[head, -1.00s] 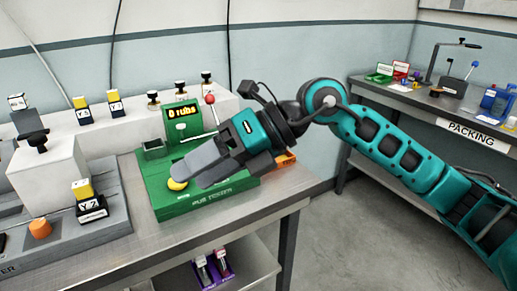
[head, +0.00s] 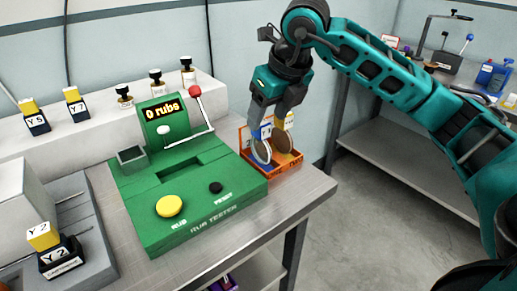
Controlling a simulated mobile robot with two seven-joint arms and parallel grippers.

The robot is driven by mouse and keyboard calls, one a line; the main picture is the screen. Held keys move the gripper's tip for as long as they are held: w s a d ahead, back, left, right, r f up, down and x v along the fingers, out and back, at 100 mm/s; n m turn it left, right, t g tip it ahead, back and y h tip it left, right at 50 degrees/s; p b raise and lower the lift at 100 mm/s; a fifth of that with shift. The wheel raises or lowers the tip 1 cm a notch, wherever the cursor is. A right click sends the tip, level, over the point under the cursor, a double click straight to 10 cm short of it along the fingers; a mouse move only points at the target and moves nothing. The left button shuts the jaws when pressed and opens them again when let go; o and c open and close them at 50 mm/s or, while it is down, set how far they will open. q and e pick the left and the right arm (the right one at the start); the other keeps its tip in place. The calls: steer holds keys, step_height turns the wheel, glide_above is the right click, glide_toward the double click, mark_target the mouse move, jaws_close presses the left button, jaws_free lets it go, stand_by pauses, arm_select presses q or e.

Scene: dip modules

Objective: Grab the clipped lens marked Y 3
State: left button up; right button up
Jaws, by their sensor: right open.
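An orange crate (head: 275,185) stands at the right end of the bench and holds clipped round lenses. A pale grey lens (head: 261,152) with a blue and white clip is at its left, and a brown lens (head: 281,139) with a white and yellow clip is beside it. The marks on the clips are too small to read, so I cannot tell which is Y 3. My right gripper (head: 274,122) is open, pointing down just above the crate, with its fingertips close to the clips. Whether it touches one is unclear. My left gripper is not in view.
The green rub tester (head: 190,212), with a yellow button and a red-knobbed lever (head: 194,92), stands left of the crate. Yellow-topped blocks marked Y 2 (head: 60,250), Y 5 (head: 34,118) and Y 7 (head: 75,105) stand farther left. A grey bench (head: 400,170) is behind right.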

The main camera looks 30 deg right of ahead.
mark_target(265, 124)
steer(key=x, duration=0.2)
steer(key=shift+w+f, duration=0.1)
steer(key=shift+f, duration=0.3)
steer(key=shift+w+f, duration=0.2)
steer(key=shift+f, duration=0.3)
steer(key=shift+b+x, duration=0.3)
steer(key=shift+x, duration=2.05)
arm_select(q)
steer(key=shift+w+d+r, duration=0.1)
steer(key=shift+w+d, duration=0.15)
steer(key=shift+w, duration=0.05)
arm_select(e)
steer(key=shift+r, duration=0.1)
steer(key=c, duration=1.1)
steer(key=shift+o, duration=0.2)
steer(key=shift+r, duration=0.15)
